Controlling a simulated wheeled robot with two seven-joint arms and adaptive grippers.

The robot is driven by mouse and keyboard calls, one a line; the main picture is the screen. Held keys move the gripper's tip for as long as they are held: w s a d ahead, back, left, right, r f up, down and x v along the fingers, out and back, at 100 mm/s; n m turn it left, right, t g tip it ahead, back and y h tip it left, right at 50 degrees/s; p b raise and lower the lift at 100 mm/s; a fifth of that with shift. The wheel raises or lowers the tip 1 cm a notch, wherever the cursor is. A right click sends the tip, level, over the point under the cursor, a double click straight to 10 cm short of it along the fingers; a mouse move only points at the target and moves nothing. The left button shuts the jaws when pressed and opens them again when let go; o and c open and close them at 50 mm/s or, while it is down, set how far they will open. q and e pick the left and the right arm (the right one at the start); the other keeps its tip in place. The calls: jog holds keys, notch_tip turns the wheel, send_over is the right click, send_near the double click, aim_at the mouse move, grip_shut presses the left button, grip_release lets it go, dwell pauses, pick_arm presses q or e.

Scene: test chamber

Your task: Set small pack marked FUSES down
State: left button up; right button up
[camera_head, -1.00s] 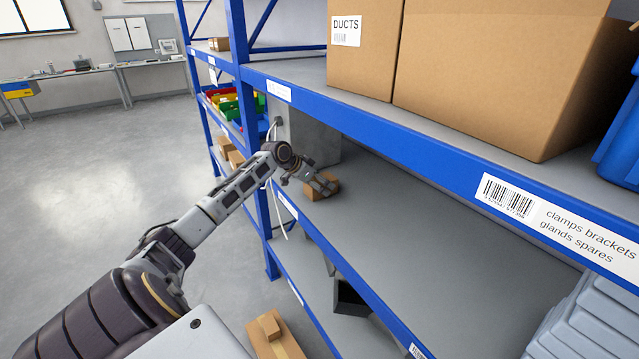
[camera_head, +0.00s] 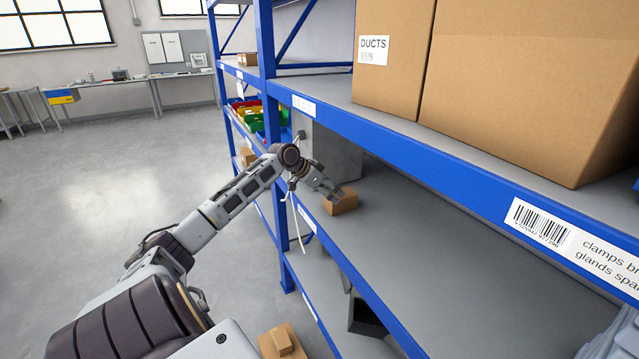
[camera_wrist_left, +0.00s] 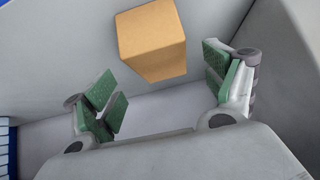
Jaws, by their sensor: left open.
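The small pack, a plain brown cardboard box (camera_head: 341,203), rests on the grey middle shelf (camera_head: 430,255), close to its blue front edge. No FUSES marking is readable on it. My left gripper (camera_head: 329,190) is at the box's upper left in the head view. In the left wrist view the green-padded fingers (camera_wrist_left: 163,88) are spread wide and empty. The box (camera_wrist_left: 152,42) lies just beyond the fingertips there, apart from both pads. My right gripper is not in view.
A grey block-like thing (camera_head: 333,153) stands behind the pack on the same shelf. The upper shelf holds large cartons, one marked DUCTS (camera_head: 392,75). A blue upright (camera_head: 267,110) stands left of my wrist. The shelf right of the pack is clear.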

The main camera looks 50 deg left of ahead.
pick_arm(q)
jog(key=shift+v, duration=2.75)
